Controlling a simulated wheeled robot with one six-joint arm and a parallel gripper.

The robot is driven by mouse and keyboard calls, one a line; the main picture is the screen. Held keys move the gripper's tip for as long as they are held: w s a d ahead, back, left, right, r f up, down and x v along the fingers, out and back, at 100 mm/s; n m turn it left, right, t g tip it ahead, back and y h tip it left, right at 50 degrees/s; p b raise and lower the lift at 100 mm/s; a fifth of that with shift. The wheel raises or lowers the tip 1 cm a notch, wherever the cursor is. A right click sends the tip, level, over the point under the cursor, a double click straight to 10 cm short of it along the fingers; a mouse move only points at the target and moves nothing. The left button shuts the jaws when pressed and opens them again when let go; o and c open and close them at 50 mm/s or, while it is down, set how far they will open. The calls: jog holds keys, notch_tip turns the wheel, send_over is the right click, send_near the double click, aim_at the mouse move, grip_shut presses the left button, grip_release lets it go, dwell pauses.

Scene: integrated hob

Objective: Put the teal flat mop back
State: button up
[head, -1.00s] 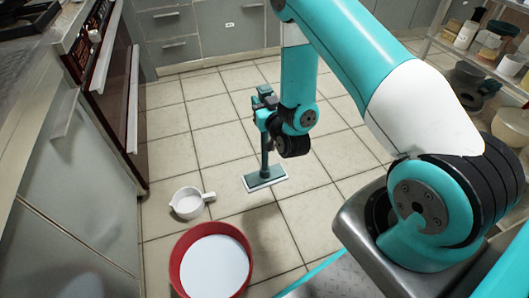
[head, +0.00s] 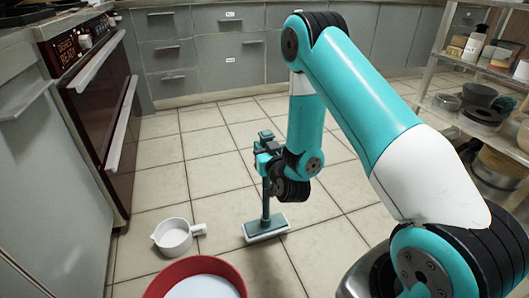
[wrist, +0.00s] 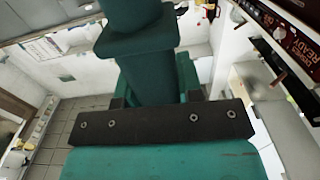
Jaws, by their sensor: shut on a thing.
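The teal flat mop (head: 266,226) is upright in the head view, its flat teal head with a white pad low over the tiled floor. I cannot tell whether the pad touches the floor. My gripper (head: 266,160) is shut on the upper part of its handle. In the wrist view the mop's teal handle (wrist: 140,45) fills the upper middle, in front of the dark gripper bar.
A white pot with a handle (head: 174,236) stands on the floor left of the mop. A red basin (head: 170,283) with a pale inside is nearer. An oven (head: 95,120) stands left, a metal shelf (head: 460,118) right. Floor tiles behind the mop are clear.

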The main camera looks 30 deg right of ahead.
jog(key=shift+r, duration=0.1)
jog(key=shift+f+b, duration=1.3)
jog(key=shift+f, duration=0.7)
jog(key=shift+f+b, duration=0.35)
jog(key=shift+f, duration=0.2)
jog(key=o, duration=1.1)
jog(key=shift+s, duration=0.1)
